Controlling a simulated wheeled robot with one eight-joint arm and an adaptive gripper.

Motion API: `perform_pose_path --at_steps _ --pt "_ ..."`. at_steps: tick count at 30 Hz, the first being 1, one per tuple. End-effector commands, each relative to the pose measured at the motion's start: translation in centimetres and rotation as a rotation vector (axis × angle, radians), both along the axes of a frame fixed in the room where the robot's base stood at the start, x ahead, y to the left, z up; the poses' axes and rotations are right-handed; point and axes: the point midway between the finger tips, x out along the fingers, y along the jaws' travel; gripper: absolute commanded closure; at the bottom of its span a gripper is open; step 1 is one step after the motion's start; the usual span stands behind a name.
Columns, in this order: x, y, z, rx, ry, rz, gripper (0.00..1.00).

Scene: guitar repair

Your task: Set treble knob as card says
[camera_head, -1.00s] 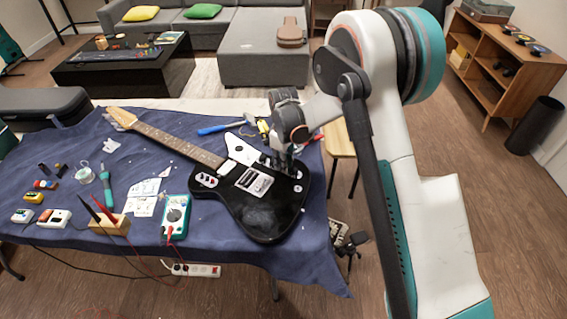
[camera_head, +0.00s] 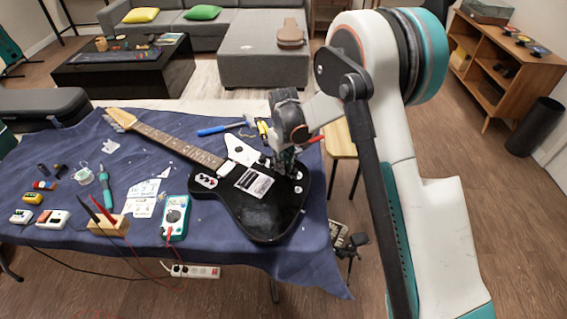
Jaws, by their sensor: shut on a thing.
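The black electric guitar (camera_head: 268,217) lies on the blue cloth with its neck towards the upper left. My gripper (camera_head: 283,169) points down at the right part of the guitar body, among the control knobs. Its fingers are shut on what appears to be a guitar knob, which they mostly hide. I cannot read which knob it is or how it is turned. Another small knob (camera_head: 298,188) shows on the body just below the gripper. More paper cards (camera_head: 146,194) lie on the cloth, too small to read.
A green multimeter (camera_head: 174,217), a wooden block with probes (camera_head: 109,226) and small pedals lie left of the guitar. A blue-handled tool (camera_head: 220,128) and other hand tools lie behind it. A wooden stool (camera_head: 341,139) stands right of the table.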

Motion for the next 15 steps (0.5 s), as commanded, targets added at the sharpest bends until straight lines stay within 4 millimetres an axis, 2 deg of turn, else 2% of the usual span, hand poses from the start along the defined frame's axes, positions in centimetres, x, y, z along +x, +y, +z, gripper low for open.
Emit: perform_pose_path --at_steps 5,6,8,9,15 --pt "0.02 0.01 0.01 0.000 0.000 0.001 1.00" --pt "0.02 0.01 0.01 0.000 0.000 0.001 0.78" --pt "0.02 0.01 0.01 0.000 0.000 0.001 0.65" --pt "0.02 0.01 0.00 0.000 0.000 0.001 0.61" --pt "0.01 0.01 0.00 0.000 0.000 0.001 0.61"
